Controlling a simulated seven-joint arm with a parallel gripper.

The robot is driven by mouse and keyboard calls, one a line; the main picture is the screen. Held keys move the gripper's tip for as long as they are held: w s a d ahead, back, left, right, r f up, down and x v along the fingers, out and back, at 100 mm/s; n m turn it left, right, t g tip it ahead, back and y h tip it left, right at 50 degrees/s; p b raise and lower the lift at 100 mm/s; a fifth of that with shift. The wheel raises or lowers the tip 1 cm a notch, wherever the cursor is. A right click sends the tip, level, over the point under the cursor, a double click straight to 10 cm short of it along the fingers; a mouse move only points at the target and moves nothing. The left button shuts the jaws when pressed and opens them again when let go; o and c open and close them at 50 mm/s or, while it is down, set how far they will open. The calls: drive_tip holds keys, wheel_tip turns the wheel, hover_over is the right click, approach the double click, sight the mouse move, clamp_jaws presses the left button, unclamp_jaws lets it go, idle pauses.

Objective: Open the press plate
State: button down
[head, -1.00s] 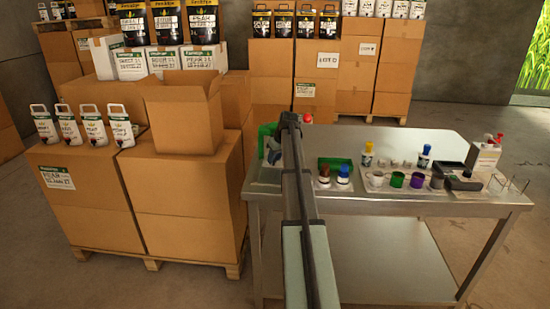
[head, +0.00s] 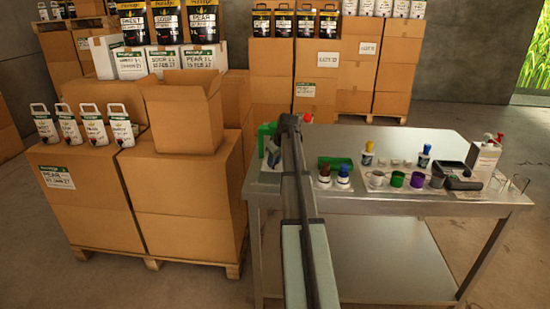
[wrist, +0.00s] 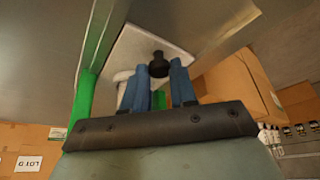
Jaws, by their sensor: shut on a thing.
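In the wrist view my gripper (wrist: 158,80) has blue fingers on either side of a dark round knob (wrist: 158,65) and is shut on it. The knob stands out from a pale plate (wrist: 180,45) that I take for the press plate. A green upright part (wrist: 93,85) runs beside the plate on the left. In the head view my arm covers most of this spot at the table's left end. Only a green part (head: 266,135) and a small pale and bluish patch show there. How far the plate is open cannot be told.
The steel table (head: 390,212) holds brown-capped and blue-capped bottles, several cups (head: 397,179), a dark device (head: 462,183) and a white canister (head: 485,158) to the right. Cardboard boxes (head: 180,195) stand close on the left. The table's back right is clear.

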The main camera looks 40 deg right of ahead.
drive_tip(key=s+a, duration=0.5)
drive_tip(key=c, duration=0.9)
unclamp_jaws()
drive_tip(key=v, duration=1.4)
drive_tip(key=shift+f, duration=0.1)
